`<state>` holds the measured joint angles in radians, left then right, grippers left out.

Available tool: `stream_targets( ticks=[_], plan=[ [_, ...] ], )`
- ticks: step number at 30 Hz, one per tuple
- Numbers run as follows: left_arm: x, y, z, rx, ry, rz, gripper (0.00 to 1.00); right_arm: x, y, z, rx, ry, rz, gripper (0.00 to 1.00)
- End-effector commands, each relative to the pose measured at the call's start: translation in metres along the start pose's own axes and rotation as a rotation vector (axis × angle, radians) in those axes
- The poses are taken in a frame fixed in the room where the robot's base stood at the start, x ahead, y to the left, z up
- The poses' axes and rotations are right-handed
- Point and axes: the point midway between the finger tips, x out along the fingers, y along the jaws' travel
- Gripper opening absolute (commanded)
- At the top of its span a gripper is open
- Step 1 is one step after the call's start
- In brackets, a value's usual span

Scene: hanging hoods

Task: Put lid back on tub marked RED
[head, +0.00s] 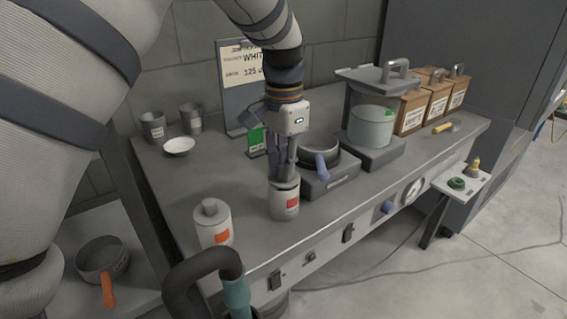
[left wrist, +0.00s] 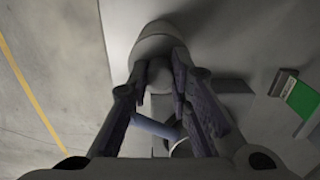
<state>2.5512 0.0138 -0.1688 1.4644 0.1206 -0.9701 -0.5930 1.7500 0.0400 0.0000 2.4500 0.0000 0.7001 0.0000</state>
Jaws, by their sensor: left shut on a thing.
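A pale tub (head: 285,205) with a red label stands near the front edge of the bench. My left gripper (head: 284,176) points down above it, with its fingers shut on the knob of a grey lid (head: 285,184). The lid is at the tub's mouth; I cannot tell whether it is fully seated. In the left wrist view the fingers (left wrist: 160,78) close around the round knob, with the pale lid (left wrist: 163,42) beyond. A second pale tub (head: 213,227) with an orange-red label stands to the left, its knobbed top on. Label writing is unreadable. My right gripper is not visible.
Behind the tub is a pan (head: 319,153) with a blue handle on a hotplate (head: 338,180). A black hose (head: 198,270) rises at the front left. A white bowl (head: 179,147) and grey cups are at the back left. Brown boxes (head: 411,110) stand right.

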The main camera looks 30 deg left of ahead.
Motion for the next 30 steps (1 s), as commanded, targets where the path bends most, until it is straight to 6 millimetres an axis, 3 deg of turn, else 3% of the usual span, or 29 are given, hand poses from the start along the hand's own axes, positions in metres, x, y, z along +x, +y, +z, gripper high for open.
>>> stream_targets(
  ticks=[6,7,9,16,19,30],
  plan=[
    [-0.0002,-0.0001,0.0001,0.0,0.0,0.0,0.04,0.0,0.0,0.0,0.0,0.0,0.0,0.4],
    [-0.0002,-0.0001,0.0001,0.0,0.0,-0.001,0.23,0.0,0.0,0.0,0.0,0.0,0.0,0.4],
    [-0.0002,-0.0001,0.0001,0.0,0.0,0.0,0.39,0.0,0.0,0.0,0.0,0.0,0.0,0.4],
    [-0.0001,-0.0001,0.0001,0.0,0.0,0.0,0.42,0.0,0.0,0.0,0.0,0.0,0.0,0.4],
    [-0.0001,-0.0001,0.0001,0.0,0.0,0.0,0.62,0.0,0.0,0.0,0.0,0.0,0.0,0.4],
    [-0.0042,-0.0002,-0.0003,0.0,0.001,-0.001,0.62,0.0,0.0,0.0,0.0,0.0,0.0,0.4]
  ],
)
